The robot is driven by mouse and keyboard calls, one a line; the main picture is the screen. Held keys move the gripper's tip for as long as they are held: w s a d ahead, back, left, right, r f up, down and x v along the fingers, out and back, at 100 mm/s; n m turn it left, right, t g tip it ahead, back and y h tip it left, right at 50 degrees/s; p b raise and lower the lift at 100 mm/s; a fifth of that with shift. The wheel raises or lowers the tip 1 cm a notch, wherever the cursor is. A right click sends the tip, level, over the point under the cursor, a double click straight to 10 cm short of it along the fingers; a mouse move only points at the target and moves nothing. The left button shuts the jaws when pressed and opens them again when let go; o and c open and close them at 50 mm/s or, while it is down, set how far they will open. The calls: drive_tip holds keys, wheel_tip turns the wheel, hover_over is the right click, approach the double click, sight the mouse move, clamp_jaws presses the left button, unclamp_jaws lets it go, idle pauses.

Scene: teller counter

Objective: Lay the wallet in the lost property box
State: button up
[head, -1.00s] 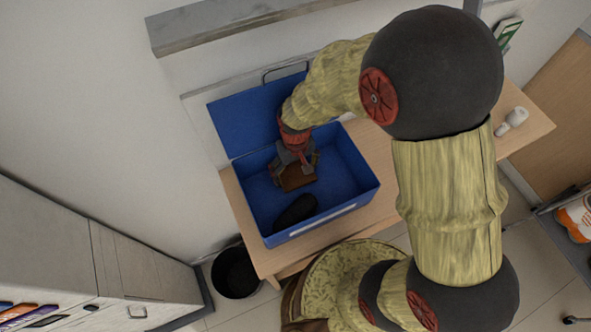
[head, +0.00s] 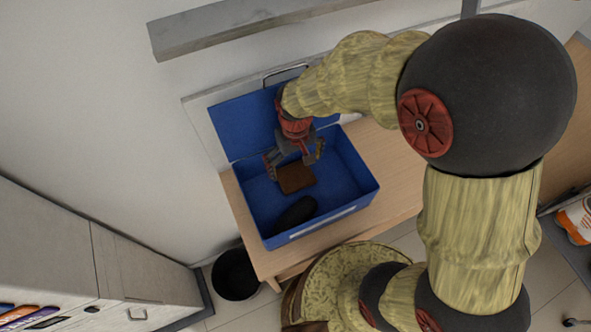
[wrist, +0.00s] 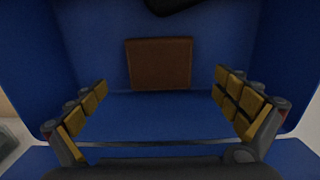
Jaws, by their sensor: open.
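The brown wallet (head: 296,178) lies flat on the floor of the blue lost property box (head: 335,207). In the wrist view the wallet (wrist: 159,64) is beyond my fingertips with nothing touching it. My gripper (head: 293,167) is open and empty above the box, its fingers spread wide. It also shows in the wrist view (wrist: 160,92). The box's blue lid (head: 235,127) stands open at the back.
A black object (head: 295,212), like a case, lies in the front of the box beside the wallet. The box stands on a wooden counter (head: 385,160). A black bin (head: 235,273) is on the floor below, left of the counter. A wall ledge (head: 225,25) is above.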

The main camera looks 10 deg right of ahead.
wheel_tip(320, 180, up, 6)
drive_tip(key=shift+r, duration=0.15)
wheel_tip(320, 180, up, 10)
drive_tip(key=m+t, duration=0.1)
drive_tip(key=t, duration=0.1)
hover_over(296, 176)
drive_tip(key=s+d, duration=0.2)
drive_tip(key=d, duration=0.3)
drive_tip(key=s+d+r+m+t, duration=0.2)
drive_tip(key=s+d+r+t, duration=0.1)
drive_tip(key=s+d+r, duration=0.4)
drive_tip(key=s+r, duration=0.2)
drive_tip(key=s, duration=0.1)
drive_tip(key=shift+s+t, duration=0.2)
drive_tip(key=shift+t, duration=0.1)
wheel_tip(296, 176, down, 14)
drive_tip(key=b, duration=1.3)
drive_tip(key=shift+b, duration=0.4)
